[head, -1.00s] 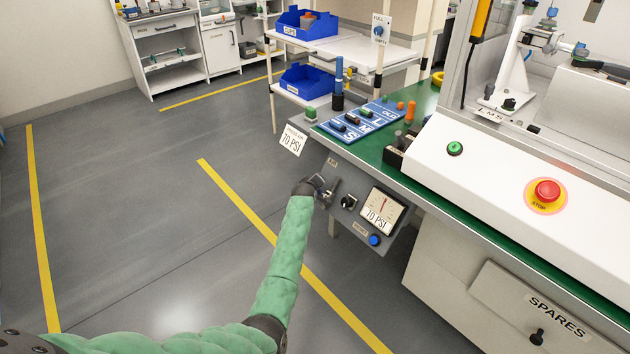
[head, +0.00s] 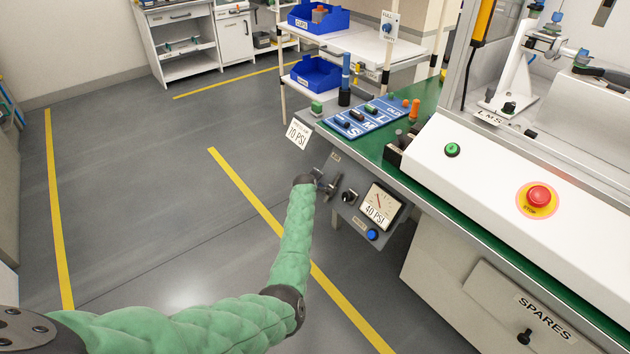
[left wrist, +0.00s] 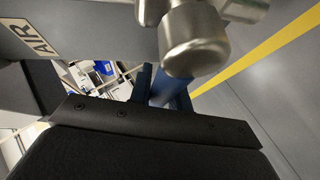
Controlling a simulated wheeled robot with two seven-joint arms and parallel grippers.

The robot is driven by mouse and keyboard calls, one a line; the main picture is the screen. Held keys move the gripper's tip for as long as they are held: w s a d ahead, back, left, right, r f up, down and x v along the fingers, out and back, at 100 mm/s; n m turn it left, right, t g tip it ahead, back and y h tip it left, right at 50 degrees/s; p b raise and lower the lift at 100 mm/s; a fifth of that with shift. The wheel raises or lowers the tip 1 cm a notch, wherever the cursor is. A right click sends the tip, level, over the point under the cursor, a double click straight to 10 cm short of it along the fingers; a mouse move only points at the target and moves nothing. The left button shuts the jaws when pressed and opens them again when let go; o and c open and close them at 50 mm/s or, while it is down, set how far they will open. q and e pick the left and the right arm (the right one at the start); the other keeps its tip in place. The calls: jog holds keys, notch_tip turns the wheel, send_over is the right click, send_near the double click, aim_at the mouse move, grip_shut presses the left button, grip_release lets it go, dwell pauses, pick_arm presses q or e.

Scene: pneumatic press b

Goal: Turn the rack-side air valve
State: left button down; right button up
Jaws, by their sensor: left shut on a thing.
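The grey air panel (head: 335,195) hangs below the front edge of the green bench. My left gripper (head: 326,184) is at its left side, under the small AIR label, shut on the valve handle. In the left wrist view, the metal valve body (left wrist: 195,45) fills the upper middle, with the blue valve handle (left wrist: 170,88) below it between my dark fingers. The handle's exact angle is hard to tell. The gauge (head: 380,205) to the right shows 40 PSI. My right gripper is out of view.
A 70 PSI card (head: 298,133) hangs at the bench corner. A red stop button (head: 538,197) is on the white press front. The floor to the left is clear.

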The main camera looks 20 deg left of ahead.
pick_arm(q)
jog(key=c, duration=1.3)
grip_release()
jog(key=v, duration=0.7)
jog(key=shift+s+r+p, duration=0.2)
jog(key=shift+s+p, duration=0.1)
jog(key=shift+p, duration=0.05)
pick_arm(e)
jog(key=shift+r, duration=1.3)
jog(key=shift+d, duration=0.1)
